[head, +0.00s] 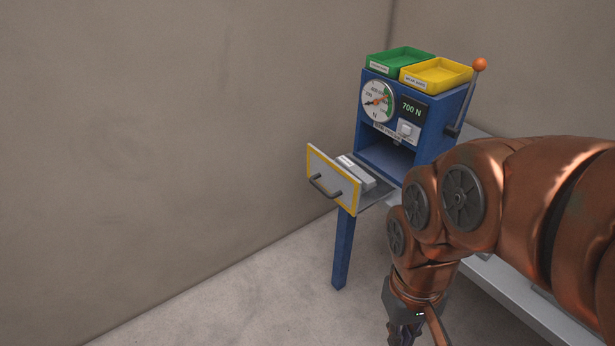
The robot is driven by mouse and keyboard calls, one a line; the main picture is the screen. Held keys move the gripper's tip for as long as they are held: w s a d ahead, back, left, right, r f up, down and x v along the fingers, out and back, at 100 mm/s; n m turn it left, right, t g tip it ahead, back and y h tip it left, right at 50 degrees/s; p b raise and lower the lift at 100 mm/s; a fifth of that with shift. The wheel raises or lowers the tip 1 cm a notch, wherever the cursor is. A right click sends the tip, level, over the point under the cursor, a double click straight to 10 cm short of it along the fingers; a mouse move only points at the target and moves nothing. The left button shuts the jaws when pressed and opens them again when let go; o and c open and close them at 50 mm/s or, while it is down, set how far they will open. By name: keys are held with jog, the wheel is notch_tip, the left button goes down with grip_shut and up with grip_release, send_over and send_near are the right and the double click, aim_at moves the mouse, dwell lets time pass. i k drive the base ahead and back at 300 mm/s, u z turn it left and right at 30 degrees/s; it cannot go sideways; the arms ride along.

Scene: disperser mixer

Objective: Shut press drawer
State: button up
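The blue press (431,147) stands near the corner of the room, with a dial gauge and a display reading 700 N on its front. Its drawer is pulled out, showing a white front panel with a yellow border (334,182) and a dark handle (325,187). A light block (355,173) lies in the drawer. My gripper (404,338) hangs low at the bottom edge, in front of and below the drawer to the right, apart from it. Its fingertips are cut off by the frame, so its opening does not show.
A green tray (399,55) and a yellow tray (457,70) sit on top of the press. A lever with an orange knob (480,64) rises at its right side. A blue leg (342,250) stands below the drawer. The floor at the left is clear.

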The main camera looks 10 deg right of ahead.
aim_at(332, 182)
jog(key=z, duration=0.75)
jog(key=i, duration=0.6)
jog(key=u, duration=2.8)
